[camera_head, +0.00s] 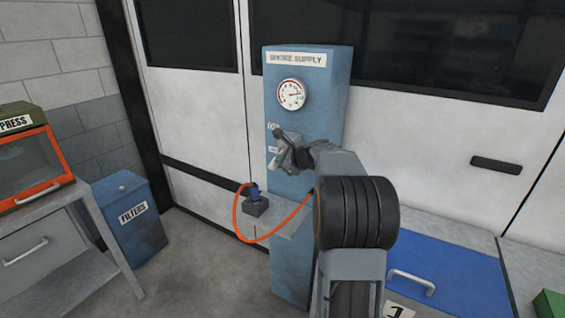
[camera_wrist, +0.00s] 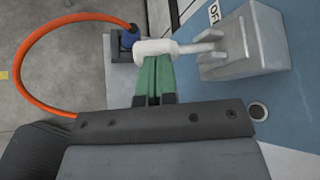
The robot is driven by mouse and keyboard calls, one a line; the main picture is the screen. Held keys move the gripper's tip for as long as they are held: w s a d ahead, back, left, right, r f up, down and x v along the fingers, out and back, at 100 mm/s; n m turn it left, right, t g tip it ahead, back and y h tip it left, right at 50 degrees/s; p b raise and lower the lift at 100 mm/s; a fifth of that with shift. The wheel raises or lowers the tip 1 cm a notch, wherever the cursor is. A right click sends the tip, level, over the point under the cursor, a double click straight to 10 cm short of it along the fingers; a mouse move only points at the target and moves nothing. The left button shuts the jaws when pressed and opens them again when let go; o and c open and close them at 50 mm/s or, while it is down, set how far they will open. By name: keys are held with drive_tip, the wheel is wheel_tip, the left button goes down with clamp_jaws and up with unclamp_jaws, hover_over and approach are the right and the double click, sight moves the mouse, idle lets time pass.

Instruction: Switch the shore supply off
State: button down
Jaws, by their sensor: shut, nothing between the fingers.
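The shore supply post (camera_head: 303,200) is a blue cabinet with a "SHORE SUPPLY" label and a round dial (camera_head: 291,94). In the wrist view, a grey switch box (camera_wrist: 245,45) on its face carries a lever with a pale handle (camera_wrist: 165,48). The lever sticks out from the box to the left in that view. My gripper (camera_wrist: 155,62) has green fingers shut together, with their tips right at the handle. I cannot tell whether they touch it. In the head view my gripper (camera_head: 280,157) is in front of the post and partly hides the switch.
A blue plug (camera_head: 255,192) with an orange cable (camera_head: 262,240) sits on a small shelf left of the post. A blue FILTERS bin (camera_head: 130,218) and a bench (camera_head: 40,235) with an orange press (camera_head: 32,165) stand left. A blue-topped unit (camera_head: 450,270) is at right.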

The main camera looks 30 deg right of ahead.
drive_tip(key=b+v, duration=0.1)
drive_tip(key=v, duration=1.1)
drive_tip(key=shift+s+d, duration=0.35)
drive_tip(key=shift+s, duration=0.05)
